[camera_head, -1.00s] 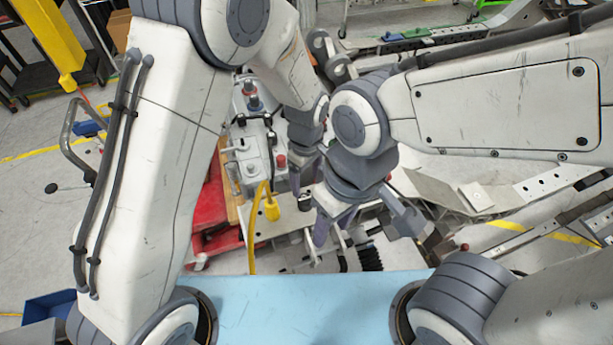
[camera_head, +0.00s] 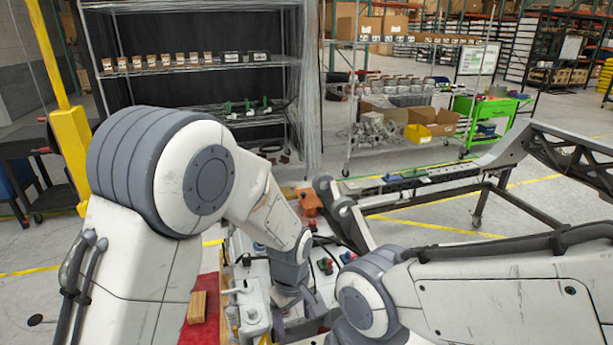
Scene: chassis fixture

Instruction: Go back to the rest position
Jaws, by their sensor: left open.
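My left arm comes in from the left, bends at a large grey-banded joint and reaches down to the lower middle. My left gripper (camera_head: 296,318) points down beside the grey machine fixture (camera_head: 249,292) with its red and dark knobs. It is open, and I see nothing held between its fingers, though the view of them is partly cut. My right arm comes in from the right edge to a wrist low in the picture. The right gripper is below the bottom edge and hidden.
Behind stands a wire shelf (camera_head: 200,68) with rows of small parts. A dark metal chassis frame (camera_head: 480,185) runs along the right. A yellow post (camera_head: 72,145) stands left.

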